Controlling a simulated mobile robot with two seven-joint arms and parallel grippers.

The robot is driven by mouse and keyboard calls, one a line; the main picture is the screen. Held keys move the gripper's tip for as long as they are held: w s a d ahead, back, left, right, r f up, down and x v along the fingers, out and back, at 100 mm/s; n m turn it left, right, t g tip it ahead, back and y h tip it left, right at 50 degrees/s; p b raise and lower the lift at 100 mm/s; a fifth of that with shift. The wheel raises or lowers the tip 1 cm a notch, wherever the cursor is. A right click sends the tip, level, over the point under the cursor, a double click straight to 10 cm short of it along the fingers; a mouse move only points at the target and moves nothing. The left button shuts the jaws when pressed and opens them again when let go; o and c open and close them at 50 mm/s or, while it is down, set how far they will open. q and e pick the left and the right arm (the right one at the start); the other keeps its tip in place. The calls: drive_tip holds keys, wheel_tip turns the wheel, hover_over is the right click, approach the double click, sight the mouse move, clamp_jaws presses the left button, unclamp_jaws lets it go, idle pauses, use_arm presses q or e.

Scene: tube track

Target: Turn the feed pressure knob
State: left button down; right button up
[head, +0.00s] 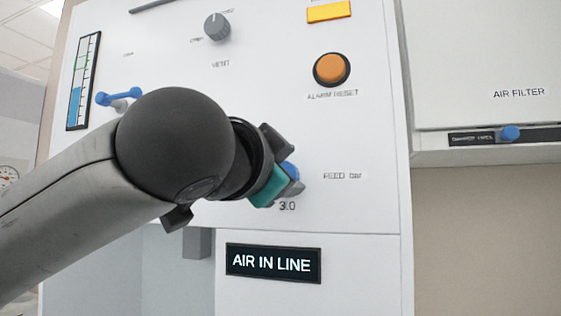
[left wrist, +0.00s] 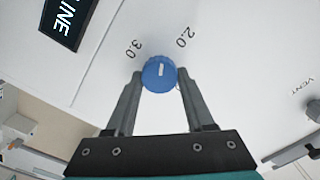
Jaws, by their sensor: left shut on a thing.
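The feed pressure knob (left wrist: 159,75) is a round blue knob with a short white mark, on the white panel between the printed numbers 3.0 and 2.0. In the head view only a sliver of the blue knob (head: 291,171) shows behind my gripper, near the label "FEED bar". My left gripper (left wrist: 158,88) is shut on the knob, with one finger on each side of it. In the head view my left gripper (head: 285,180) reaches the panel from the left and hides most of the knob. My right gripper is not in view.
The panel also carries an orange alarm reset button (head: 331,69), a grey vent knob (head: 216,27), a blue lever (head: 119,98), a level gauge (head: 83,82) and an "AIR IN LINE" sign (head: 273,263). An air filter cabinet (head: 480,65) stands at right.

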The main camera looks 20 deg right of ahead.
use_arm(q)
drive_tip(key=m+p, duration=0.3)
drive_tip(key=m, duration=0.5)
drive_tip(key=m+p, duration=0.4)
drive_tip(key=m, duration=0.4)
drive_tip(key=m+p, duration=0.4)
drive_tip(key=m, duration=0.3)
drive_tip(key=shift+f+m, duration=0.25)
drive_tip(key=shift+m, duration=0.15)
idle(0.3)
drive_tip(key=shift+c, duration=1.3)
unclamp_jaws()
drive_tip(key=shift+f, duration=0.1)
